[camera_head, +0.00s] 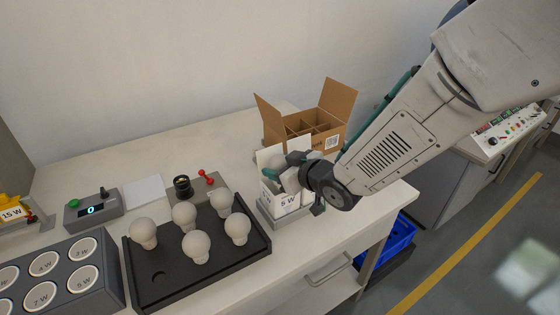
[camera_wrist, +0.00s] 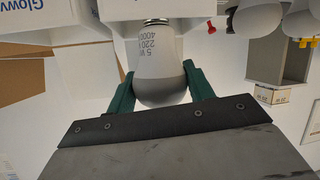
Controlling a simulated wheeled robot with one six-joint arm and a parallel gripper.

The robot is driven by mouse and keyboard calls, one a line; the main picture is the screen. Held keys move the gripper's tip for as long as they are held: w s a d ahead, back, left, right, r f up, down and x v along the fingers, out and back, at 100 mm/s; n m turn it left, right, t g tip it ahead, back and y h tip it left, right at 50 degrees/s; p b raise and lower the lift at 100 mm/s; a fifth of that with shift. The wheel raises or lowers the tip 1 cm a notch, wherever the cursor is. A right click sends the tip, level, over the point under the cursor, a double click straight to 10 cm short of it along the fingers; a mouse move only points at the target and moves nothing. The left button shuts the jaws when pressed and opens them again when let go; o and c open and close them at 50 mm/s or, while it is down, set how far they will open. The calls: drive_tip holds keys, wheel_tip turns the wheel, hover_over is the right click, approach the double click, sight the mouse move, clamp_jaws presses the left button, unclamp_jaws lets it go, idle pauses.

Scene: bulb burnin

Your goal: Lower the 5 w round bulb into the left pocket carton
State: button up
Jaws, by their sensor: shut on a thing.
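My gripper (camera_wrist: 160,88) is shut on a white round bulb (camera_wrist: 160,60) marked 5 W, with a green finger on each side of it. The bulb's metal base points to the top of the wrist view, close to a white carton wall (camera_wrist: 120,10). In the head view my gripper (camera_head: 284,168) is at the white pocket carton (camera_head: 270,158), which carries a 5 W label and sits in a grey holder (camera_head: 288,218). The gripper hides much of the carton opening. I cannot tell whether the bulb is inside a pocket or above it.
A black tray (camera_head: 170,288) with several white bulbs lies left of the carton. An open brown box (camera_head: 290,128) with dividers stands behind it. A grey rack (camera_head: 102,280) with round labelled wells is at the far left. A blue crate (camera_head: 398,238) is below the table.

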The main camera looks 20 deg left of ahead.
drive_tip(key=shift+f, duration=0.9)
drive_tip(key=o, duration=1.1)
drive_tip(key=v, duration=0.7)
drive_tip(key=shift+s+d+r, duration=0.15)
drive_tip(key=shift+d, duration=0.2)
